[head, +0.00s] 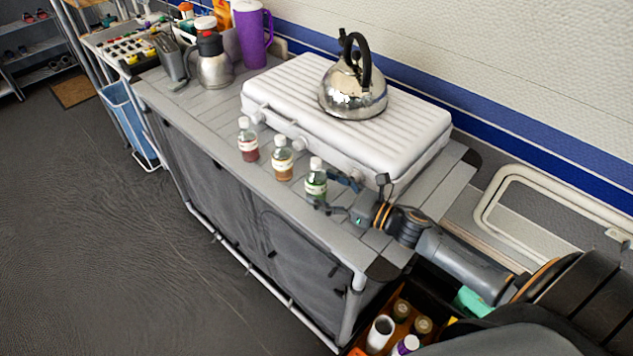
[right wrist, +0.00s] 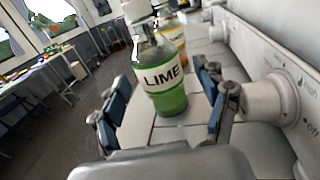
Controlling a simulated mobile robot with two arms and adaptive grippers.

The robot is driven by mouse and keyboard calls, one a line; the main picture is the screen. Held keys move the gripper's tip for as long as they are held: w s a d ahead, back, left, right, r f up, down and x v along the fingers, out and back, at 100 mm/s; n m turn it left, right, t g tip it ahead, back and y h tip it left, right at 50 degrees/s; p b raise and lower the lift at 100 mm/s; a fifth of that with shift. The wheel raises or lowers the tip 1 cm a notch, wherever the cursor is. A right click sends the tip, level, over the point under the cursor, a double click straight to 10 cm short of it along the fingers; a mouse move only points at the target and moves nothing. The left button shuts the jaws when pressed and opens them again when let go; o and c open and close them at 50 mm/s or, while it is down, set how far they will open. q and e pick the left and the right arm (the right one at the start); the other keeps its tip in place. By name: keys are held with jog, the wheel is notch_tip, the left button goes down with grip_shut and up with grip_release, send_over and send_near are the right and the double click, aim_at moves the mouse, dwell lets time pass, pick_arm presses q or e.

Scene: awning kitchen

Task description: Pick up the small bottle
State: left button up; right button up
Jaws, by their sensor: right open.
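Three small bottles with white caps stand in a row on the grey counter in the head view. One holds red liquid (head: 248,141), one orange-brown liquid (head: 282,160), and the nearest one is a green bottle (head: 316,182). In the right wrist view the green bottle (right wrist: 163,78) is labelled LIME and stands upright ahead of the fingers. My right gripper (head: 333,194) is open, its blue-padded fingers (right wrist: 165,103) spread to either side of the lime bottle's near side. My left gripper is not in view.
A white grill or stove case (head: 270,92) with knobs sits just behind the bottles, carrying a shiny kettle (head: 352,92). A steel flask (head: 214,68) and purple mug (head: 252,35) stand farther left. The counter's front strip (head: 205,130) is clear left of the bottles.

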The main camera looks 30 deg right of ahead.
jog(key=shift+x, duration=1.45)
jog(key=shift+c, duration=0.5)
jog(key=c, duration=1)
jog(key=shift+c, duration=0.2)
